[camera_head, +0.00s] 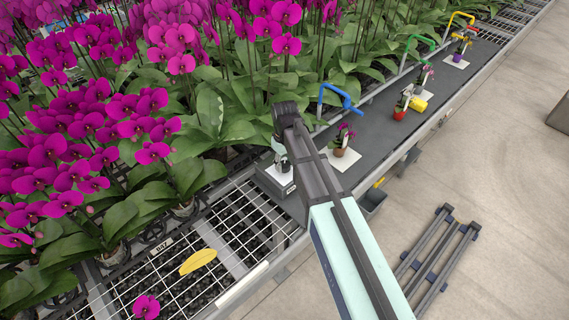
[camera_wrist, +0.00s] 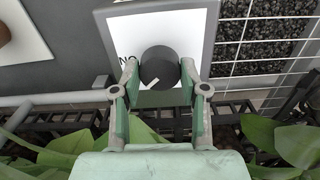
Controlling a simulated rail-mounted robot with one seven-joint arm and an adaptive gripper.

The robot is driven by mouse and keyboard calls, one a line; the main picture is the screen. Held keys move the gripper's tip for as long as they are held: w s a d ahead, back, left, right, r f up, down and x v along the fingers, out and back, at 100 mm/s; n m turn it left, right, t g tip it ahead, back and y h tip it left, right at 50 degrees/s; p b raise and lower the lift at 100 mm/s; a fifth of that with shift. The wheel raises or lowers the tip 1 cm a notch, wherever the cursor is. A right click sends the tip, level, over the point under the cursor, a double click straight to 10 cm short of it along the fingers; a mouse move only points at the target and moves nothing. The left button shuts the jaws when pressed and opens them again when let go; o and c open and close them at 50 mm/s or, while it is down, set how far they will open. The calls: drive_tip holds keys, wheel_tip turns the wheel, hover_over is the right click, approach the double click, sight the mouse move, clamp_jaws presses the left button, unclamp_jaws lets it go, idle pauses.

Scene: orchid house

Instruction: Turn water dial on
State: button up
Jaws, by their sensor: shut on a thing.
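The water dial (camera_wrist: 160,66) is a round dark knob with a short white mark. In the wrist view the mark points to the lower left. The dial sits on a grey box with a white label plate (camera_wrist: 188,28); letters reading "ON" upside down show just left of the knob, and the rest of the lettering is hidden. My gripper (camera_wrist: 160,80) has one finger on each side of the knob and is shut on it. In the head view the grey box (camera_head: 275,181) stands at the near end of the dark bench, with my gripper (camera_head: 281,163) over it.
Coloured pipes, the nearest a blue pipe (camera_head: 338,97), and small potted orchids on white cards line the dark bench (camera_head: 372,141). Dense magenta orchids (camera_head: 75,125) stand to the left. A yellow leaf (camera_head: 197,262) lies on the wire mesh. The floor at right is mostly open.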

sight(285, 164)
drive_tip(key=m, duration=0.4)
drive_tip(key=shift+s+f+m+b, duration=0.1)
drive_tip(key=shift+m+b, duration=0.2)
drive_tip(key=shift+m, duration=1.9)
drive_tip(key=o, duration=1.1)
drive_tip(key=shift+o, duration=0.2)
wheel_tip(285, 164, up, 12)
